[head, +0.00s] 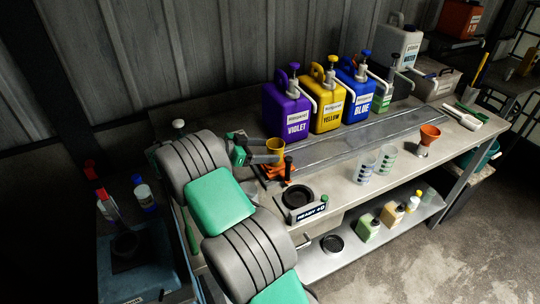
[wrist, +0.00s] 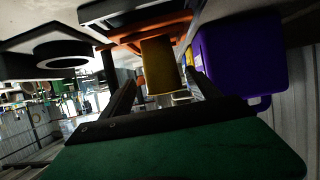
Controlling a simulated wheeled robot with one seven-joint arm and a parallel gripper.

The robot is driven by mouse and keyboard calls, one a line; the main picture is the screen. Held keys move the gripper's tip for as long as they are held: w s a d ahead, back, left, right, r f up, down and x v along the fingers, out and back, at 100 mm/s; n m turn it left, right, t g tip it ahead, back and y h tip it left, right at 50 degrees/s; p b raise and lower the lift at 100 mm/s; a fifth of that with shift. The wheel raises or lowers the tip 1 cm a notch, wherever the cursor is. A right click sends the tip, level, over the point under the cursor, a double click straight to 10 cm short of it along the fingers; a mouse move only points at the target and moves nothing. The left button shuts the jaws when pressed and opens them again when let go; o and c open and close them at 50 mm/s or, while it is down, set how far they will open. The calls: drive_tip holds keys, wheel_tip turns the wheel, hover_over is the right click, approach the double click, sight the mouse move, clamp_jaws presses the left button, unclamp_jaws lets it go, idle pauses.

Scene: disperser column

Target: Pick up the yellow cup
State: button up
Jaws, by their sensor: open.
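The yellow cup (head: 275,146) stands upright on an orange stand (head: 272,173) on the bench, in front of the violet jug. In the wrist view, which is turned over, the cup (wrist: 158,66) hangs from the orange stand (wrist: 150,30) in the picture. My gripper (head: 266,154) is at the cup's left side in the head view, level with it. In the wrist view the two dark fingers of my gripper (wrist: 161,80) are apart, one on each side of the cup's picture. I cannot tell whether they touch it.
Violet (head: 288,106), yellow (head: 327,103) and blue (head: 356,92) pump jugs stand behind the cup. A black round dish (head: 297,197) with a "READY" sign (head: 312,212) sits in front. Clear measuring cups (head: 375,163) and an orange funnel (head: 429,136) stand to the right.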

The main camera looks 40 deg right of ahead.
drive_tip(key=x, duration=0.7)
drive_tip(key=shift+w+d+f, duration=0.15)
drive_tip(key=shift+f, duration=0.25)
drive_tip(key=c, duration=1.4)
drive_tip(key=shift+r, duration=0.1)
